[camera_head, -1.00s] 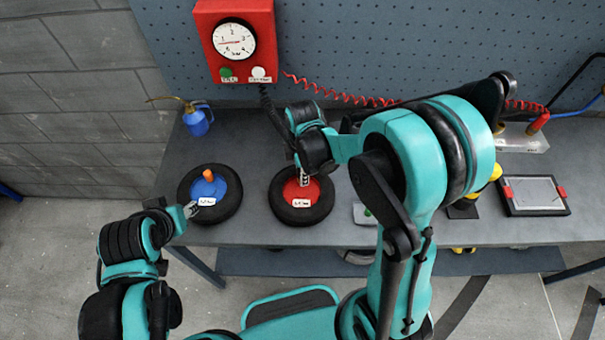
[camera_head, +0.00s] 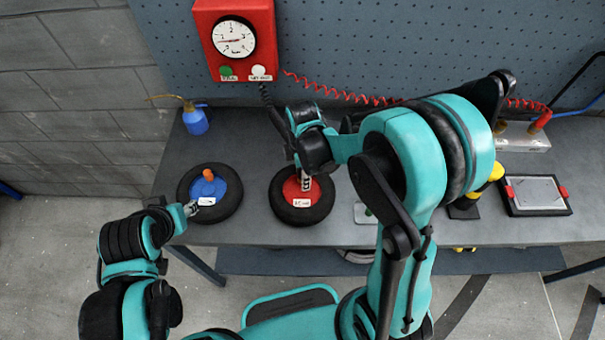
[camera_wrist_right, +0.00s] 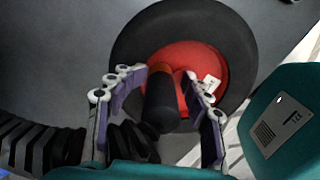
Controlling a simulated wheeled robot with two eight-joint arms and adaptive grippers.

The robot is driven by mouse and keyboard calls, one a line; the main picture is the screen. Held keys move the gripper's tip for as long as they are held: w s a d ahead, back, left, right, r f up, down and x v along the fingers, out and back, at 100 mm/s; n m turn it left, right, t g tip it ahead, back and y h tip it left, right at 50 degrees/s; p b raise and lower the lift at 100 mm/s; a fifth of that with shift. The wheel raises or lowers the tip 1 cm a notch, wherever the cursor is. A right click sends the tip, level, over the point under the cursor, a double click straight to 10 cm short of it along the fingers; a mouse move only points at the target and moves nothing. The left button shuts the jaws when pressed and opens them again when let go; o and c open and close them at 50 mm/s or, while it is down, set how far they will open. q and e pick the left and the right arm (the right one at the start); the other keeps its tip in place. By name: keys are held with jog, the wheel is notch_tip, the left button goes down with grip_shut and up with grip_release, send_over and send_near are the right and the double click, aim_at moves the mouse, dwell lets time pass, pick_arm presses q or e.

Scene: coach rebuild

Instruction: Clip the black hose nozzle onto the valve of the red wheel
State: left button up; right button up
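The red wheel (camera_head: 278,193), a black tyre with a red hub, lies flat on the bench; it also shows in the right wrist view (camera_wrist_right: 212,62). The black hose nozzle (camera_wrist_right: 161,108) stands over the red hub, between the fingers of my right gripper (camera_wrist_right: 166,76). These fingers look closed on it near their tips. A small brownish part, perhaps the valve (camera_wrist_right: 181,73), shows beside the nozzle's far end; whether they are joined is hidden. In the head view my right gripper (camera_head: 304,181) is over the hub. My left gripper (camera_head: 191,209) is at the blue wheel's near-left edge, its opening unclear.
The blue wheel (camera_head: 229,203) lies to the left, with an orange-topped post. A red gauge box (camera_head: 207,57) hangs on the pegboard. A blue oil can (camera_head: 195,121) stands at the back left. A tablet-like tray (camera_head: 538,193) lies at the right. Bare bench separates the wheels.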

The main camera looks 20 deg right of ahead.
jog(key=shift+r, duration=0.1)
notch_tip(320, 180, up, 12)
jog(key=shift+f, duration=0.1)
jog(key=shift+s+d+m, duration=0.15)
jog(key=shift+s+m, duration=0.1)
jog(key=shift+m, duration=0.15)
jog(key=s+d+f+m+t+b, duration=0.1)
jog(key=s+d+m+t+b, duration=0.1)
jog(key=s+m, duration=0.3)
jog(key=s+d+f+m+t+b, duration=0.2)
jog(key=s+m+t+b, duration=0.2)
jog(key=m, duration=0.8)
jog(key=shift+s+d+f+t, duration=0.2)
jog(key=shift+s+f+t, duration=0.15)
jog(key=shift+t, duration=0.25)
